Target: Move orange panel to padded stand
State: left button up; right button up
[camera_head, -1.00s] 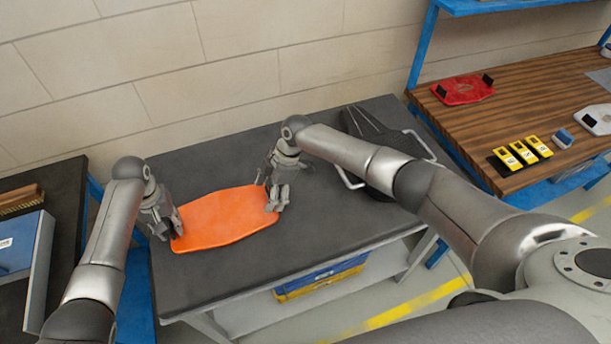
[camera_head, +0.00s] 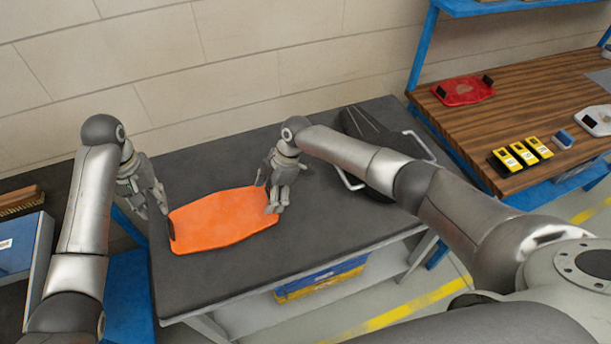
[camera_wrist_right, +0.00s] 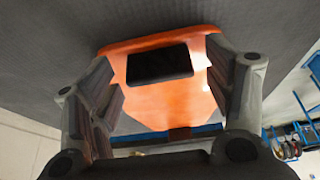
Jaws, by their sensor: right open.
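The orange panel (camera_head: 225,222) lies flat on the dark table, with a black pad at its left end. In the right wrist view the panel (camera_wrist_right: 150,101) has a black pad (camera_wrist_right: 160,64) between my fingers. My right gripper (camera_head: 272,205) is open at the panel's right end, its fingers (camera_wrist_right: 165,110) spread apart; contact cannot be told. My left gripper (camera_head: 152,212) is open and empty, beside and above the panel's left end. A dark grey piece with pale tubular handles (camera_head: 385,160) is at the table's right; I cannot tell whether it is the padded stand.
The dark table (camera_head: 320,235) is clear around the panel. A wooden bench (camera_head: 530,110) at the right holds a red panel (camera_head: 463,91) with black pads and several yellow devices (camera_head: 522,153). A blue and yellow box (camera_head: 320,278) is below the table. A brush (camera_head: 20,200) lies far left.

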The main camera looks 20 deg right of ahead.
jog(key=shift+d+r, duration=0.2)
jog(key=shift+r, duration=0.2)
pick_arm(q)
jog(key=shift+r, duration=0.25)
pick_arm(e)
jog(key=v, duration=1.1)
